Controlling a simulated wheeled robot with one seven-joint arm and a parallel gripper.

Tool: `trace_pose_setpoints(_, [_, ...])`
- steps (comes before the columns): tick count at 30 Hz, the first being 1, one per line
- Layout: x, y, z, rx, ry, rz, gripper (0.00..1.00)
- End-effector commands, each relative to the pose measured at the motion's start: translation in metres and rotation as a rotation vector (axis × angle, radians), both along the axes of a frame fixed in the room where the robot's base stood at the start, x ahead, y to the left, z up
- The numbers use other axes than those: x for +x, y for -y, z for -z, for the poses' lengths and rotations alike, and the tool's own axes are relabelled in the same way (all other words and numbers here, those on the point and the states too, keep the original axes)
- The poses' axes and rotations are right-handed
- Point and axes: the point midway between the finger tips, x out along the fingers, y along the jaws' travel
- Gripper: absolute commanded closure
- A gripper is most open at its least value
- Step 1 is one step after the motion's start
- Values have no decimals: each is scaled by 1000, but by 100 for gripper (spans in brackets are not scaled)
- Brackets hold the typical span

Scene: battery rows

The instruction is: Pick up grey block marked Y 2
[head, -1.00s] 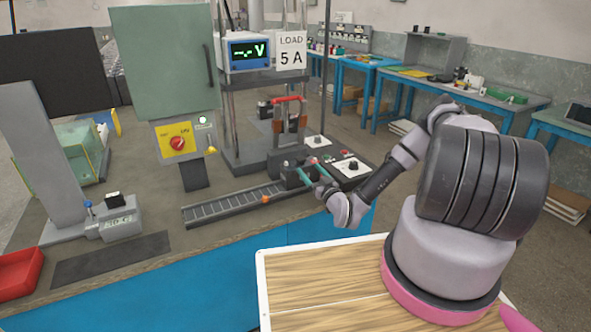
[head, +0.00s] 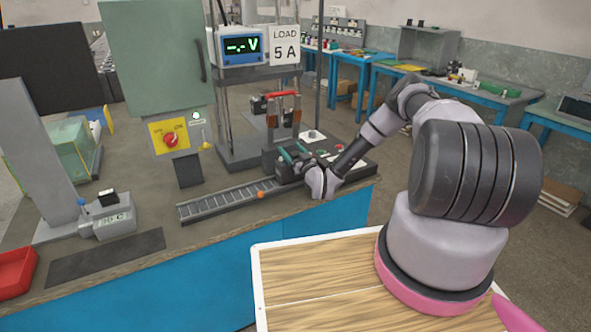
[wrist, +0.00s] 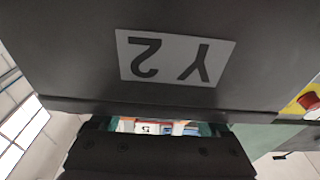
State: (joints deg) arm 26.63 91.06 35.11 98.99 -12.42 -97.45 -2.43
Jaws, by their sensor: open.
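The grey block marked Y 2 (wrist: 175,85) fills the upper part of the wrist view, very close, with its white label upside down. In the head view a dark grey block (head: 286,172) sits at the right end of the roller track; its label does not show there. My gripper (head: 291,155) is at the top of this block, with its teal fingers apart. In the wrist view my gripper (wrist: 161,127) shows teal fingers on both sides of a narrow gap, partly hidden by the block. I cannot tell whether the fingers touch the block.
The roller track (head: 230,201) runs left along the bench. An orange ball-like piece (head: 261,194) is at its front edge. A tester stand with red-topped clamps (head: 283,110) rises just behind my gripper. A control box with a red button (head: 339,149) is to the right.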

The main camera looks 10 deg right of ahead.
Motion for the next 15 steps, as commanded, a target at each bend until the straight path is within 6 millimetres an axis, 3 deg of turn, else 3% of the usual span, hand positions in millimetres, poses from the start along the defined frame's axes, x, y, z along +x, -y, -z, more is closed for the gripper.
trace_pose_setpoints(3, [0, 0, 0, 0, 0, 0, 20])
trace_pose_setpoints(4, [0, 0, 0, 0, 0, 0, 28])
trace_pose_setpoints(9, [-1, 0, 0, 1, -1, 0, 93])
trace_pose_setpoints(10, [-1, 0, 0, 1, -1, 0, 100])
trace_pose_setpoints(15, [-1, 0, 1, 1, -1, 0, 100])
